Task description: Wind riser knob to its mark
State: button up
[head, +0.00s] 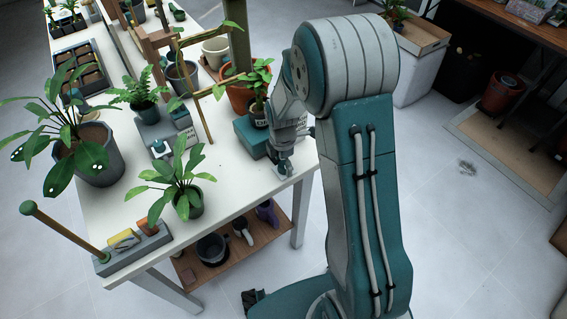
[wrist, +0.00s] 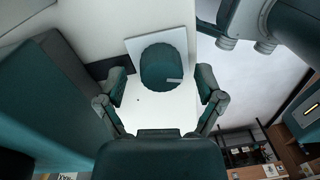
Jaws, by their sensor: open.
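The teal round knob (wrist: 163,66) shows in the wrist view on a pale square plate (wrist: 133,46), with a short light pointer line near its lower right rim. My gripper (wrist: 163,80) is open, one finger on each side of the knob, with gaps between the fingers and it. In the head view my gripper (head: 284,166) is low at the table's right edge, beside the teal riser box (head: 250,138); the knob is hard to make out there. A small potted plant (head: 258,78) stands on the riser. I cannot make out the target mark clearly.
The white table (head: 235,193) holds several potted plants, among them a large-leaved one (head: 98,165) at the left and a small palm (head: 186,200) near the front. A grey block with a green-topped rod (head: 60,228) is at the front left corner.

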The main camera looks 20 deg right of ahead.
jog(key=c, duration=1.2)
jog(key=shift+o, duration=0.2)
jog(key=shift+m, duration=0.3)
